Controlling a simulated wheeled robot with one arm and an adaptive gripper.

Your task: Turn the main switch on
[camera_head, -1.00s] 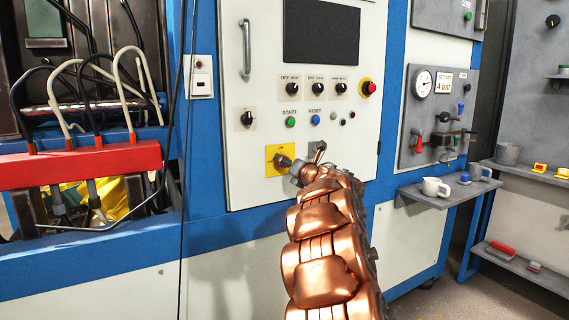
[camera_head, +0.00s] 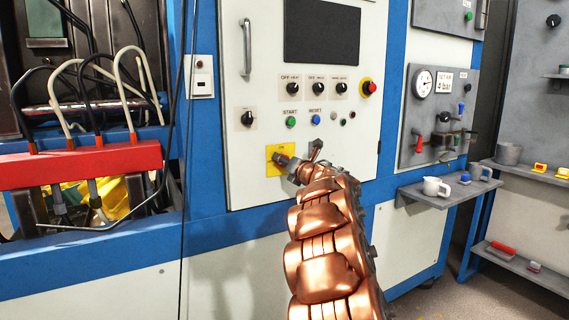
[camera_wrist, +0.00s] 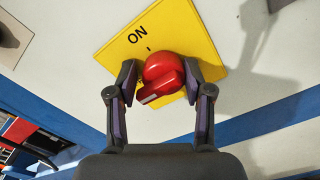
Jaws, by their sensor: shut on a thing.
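The main switch is a round red knob (camera_wrist: 164,76) with a raised grip bar, on a yellow plate (camera_wrist: 114,58) marked ON. In the wrist view the bar points to the lower left, away from the ON mark at the upper left. My gripper (camera_wrist: 161,80) has one finger on each side of the knob and is shut on it. My copper arm comes up from below and hides part of the plate's right side.
Above the switch are a green START button (camera_head: 291,121), a blue RESET button (camera_head: 316,120), several black selector knobs and a red emergency stop (camera_head: 369,88). A door handle (camera_head: 246,50) stands out at the upper left. A shelf with a white mug (camera_head: 435,187) juts out at right.

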